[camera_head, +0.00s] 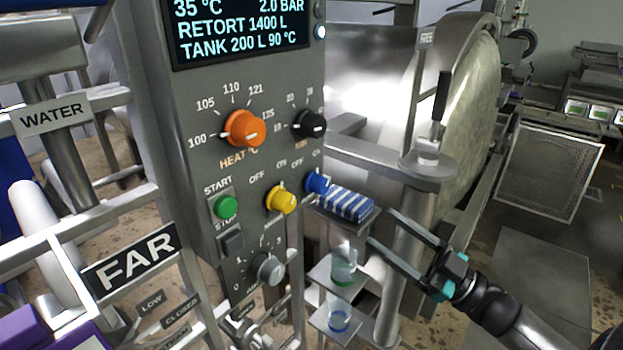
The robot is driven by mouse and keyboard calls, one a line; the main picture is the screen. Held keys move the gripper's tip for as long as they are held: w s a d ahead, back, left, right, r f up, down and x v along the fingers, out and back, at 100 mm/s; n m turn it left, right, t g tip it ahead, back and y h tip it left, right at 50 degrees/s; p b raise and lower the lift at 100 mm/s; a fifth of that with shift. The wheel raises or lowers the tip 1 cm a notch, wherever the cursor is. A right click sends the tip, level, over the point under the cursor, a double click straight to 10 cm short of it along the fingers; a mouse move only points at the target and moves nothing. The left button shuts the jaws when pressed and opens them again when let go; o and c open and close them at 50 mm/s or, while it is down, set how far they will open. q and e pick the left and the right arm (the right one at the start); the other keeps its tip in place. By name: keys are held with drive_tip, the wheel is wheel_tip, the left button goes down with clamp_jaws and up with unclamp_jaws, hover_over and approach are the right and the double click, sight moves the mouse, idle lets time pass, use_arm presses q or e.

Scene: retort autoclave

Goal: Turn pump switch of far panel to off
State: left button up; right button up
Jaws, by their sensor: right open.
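The grey control panel (190,120) stands left of centre, with a FAR sign (130,258) beside its lower left. It carries a yellow switch (281,200) and a blue switch (317,183), each with OFF and ON marks above. I cannot read a pump label at either switch, so I cannot tell which is the pump switch. White pointer marks show on both. My right gripper (381,227) is open and empty, right of the switches and apart from them, its fingers pointing left towards the panel. My left gripper is not in view.
The panel also has an orange heat knob (243,128), a black knob (309,124), a green start button (225,207) and a grey knob (268,268). A striped folded cloth (345,205) lies between the blue switch and my right gripper. Cups (343,266) stand below it.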

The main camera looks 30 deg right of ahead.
sight(325, 188)
drive_tip(key=p+x, duration=0.2)
drive_tip(key=x, duration=1)
drive_tip(key=shift+w+r+p, duration=0.1)
drive_tip(key=shift+w+p, duration=0.1)
drive_tip(key=shift+p, duration=0.1)
drive_tip(key=shift+x, duration=0.85)
drive_tip(key=shift+c, duration=0.3)
clamp_jaws()
